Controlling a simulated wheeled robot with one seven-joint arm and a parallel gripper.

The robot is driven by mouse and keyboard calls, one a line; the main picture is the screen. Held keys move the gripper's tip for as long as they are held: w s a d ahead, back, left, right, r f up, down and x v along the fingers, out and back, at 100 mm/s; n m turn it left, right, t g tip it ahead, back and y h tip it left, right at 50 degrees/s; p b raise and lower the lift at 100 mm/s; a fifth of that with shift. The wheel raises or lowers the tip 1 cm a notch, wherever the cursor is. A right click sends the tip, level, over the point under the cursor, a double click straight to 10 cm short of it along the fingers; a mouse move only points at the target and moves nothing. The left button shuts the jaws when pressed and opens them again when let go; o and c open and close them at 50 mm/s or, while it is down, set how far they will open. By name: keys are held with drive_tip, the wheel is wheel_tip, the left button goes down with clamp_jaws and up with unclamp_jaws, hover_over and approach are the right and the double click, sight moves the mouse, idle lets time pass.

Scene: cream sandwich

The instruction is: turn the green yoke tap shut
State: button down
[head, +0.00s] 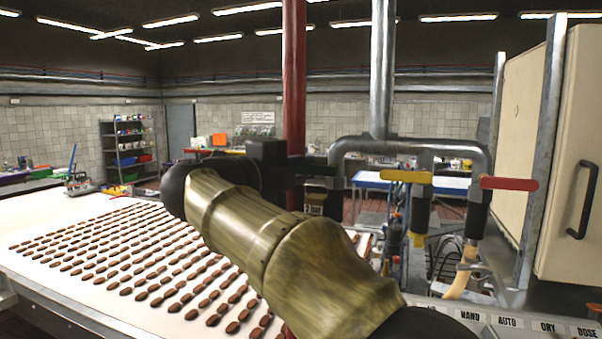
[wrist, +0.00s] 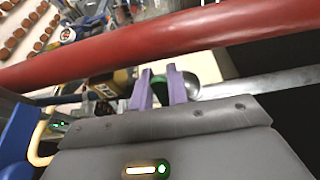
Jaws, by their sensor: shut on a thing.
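The green yoke tap (wrist: 159,88) shows in the wrist view as a small green piece between the two purple fingers of my gripper (wrist: 160,84). The fingers are shut on it, one on each side. Most of the tap is hidden by the fingers, so I cannot tell its angle. In the head view my gripper (head: 318,168) is at the left end of the grey pipe yoke (head: 350,146), partly behind my arm, and the green tap cannot be made out there.
A yellow tap handle (head: 405,176) and a red tap handle (head: 510,183) sit to the right on the same yoke. A red upright pipe (head: 293,80) stands close beside my gripper and crosses the wrist view (wrist: 120,52). A table with rows of brown biscuits (head: 130,250) is at left.

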drive_tip(key=c, duration=1.4)
unclamp_jaws()
drive_tip(key=shift+o, duration=0.2)
drive_tip(key=shift+s+a, duration=0.35)
drive_tip(key=shift+s, duration=0.05)
drive_tip(key=b+v, duration=0.4)
drive_tip(key=v, duration=1.2)
drive_tip(key=shift+a, duration=0.15)
